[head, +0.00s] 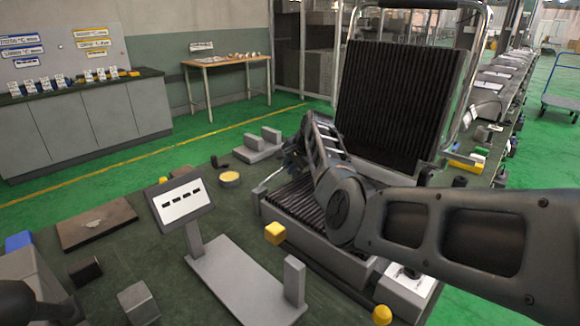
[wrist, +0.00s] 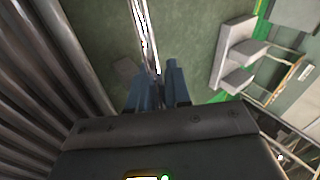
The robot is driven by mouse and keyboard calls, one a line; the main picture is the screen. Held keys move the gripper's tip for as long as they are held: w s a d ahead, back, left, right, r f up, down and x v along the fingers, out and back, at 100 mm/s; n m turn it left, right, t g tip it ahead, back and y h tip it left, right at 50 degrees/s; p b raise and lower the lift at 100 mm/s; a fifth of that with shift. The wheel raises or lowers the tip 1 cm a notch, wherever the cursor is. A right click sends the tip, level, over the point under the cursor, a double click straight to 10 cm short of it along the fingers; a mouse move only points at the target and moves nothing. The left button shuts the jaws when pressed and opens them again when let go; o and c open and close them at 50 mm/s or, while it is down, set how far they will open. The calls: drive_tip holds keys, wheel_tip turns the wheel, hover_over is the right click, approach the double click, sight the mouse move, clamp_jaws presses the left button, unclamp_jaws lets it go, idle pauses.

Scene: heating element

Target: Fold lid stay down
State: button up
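The ribbed heating unit stands on the bench with its dark lid (head: 398,105) raised upright above the ribbed lower plate (head: 298,200). A thin shiny metal bar, which looks like the lid stay (wrist: 144,35), runs down from the top of the wrist view to between my blue fingertips. My gripper (wrist: 158,78) is at the bar's lower visible end, with one finger on each side. I cannot tell whether the fingers touch it. In the head view my gripper (head: 290,155) is over the left side of the lower plate, partly hidden behind my arm.
A grey stepped block (head: 258,147) lies on the bench behind my gripper. A flat dark plate (head: 95,222) lies at the left.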

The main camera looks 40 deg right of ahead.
drive_tip(key=o, duration=0.3)
drive_tip(key=shift+o, duration=0.2)
drive_tip(key=shift+r, duration=0.1)
drive_tip(key=v, duration=0.7)
drive_tip(key=shift+s+r, duration=0.2)
drive_tip(key=shift+r, duration=0.05)
